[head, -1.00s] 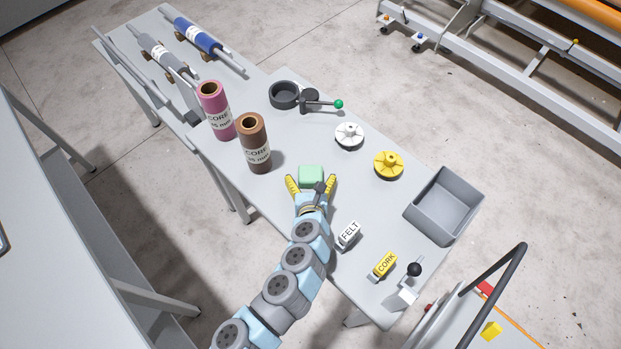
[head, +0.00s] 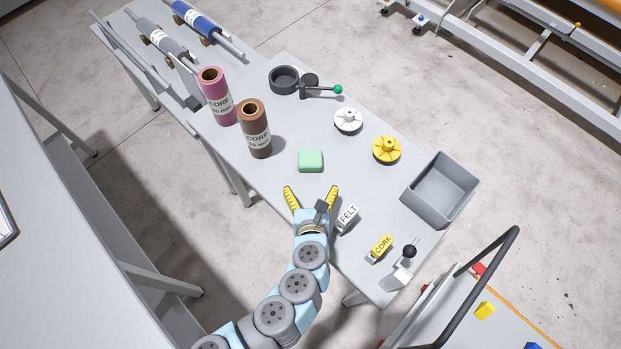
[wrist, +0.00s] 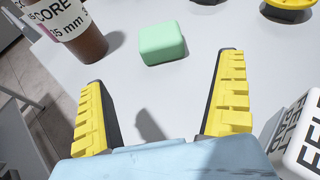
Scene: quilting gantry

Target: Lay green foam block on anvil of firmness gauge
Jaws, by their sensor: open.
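The green foam block (head: 311,161) lies flat on the grey table in front of the brown core. My gripper (head: 311,191) is open and empty, its yellow fingers spread on the near side of the block and pointing toward it. In the wrist view the block (wrist: 162,43) sits beyond the fingertips, between their lines and touching neither. No part is clearly marked as the firmness gauge. A small white device with a black ball lever (head: 404,266) stands at the table's near right end. A dark round cup with a green-knobbed lever (head: 284,79) stands at the back.
Pink (head: 216,97) and brown (head: 255,130) cores stand left of the block. White (head: 348,120) and yellow (head: 387,150) flanged pieces and a grey bin (head: 438,191) are to the right. FELT (head: 347,218) and CORK (head: 380,248) blocks lie right of my gripper.

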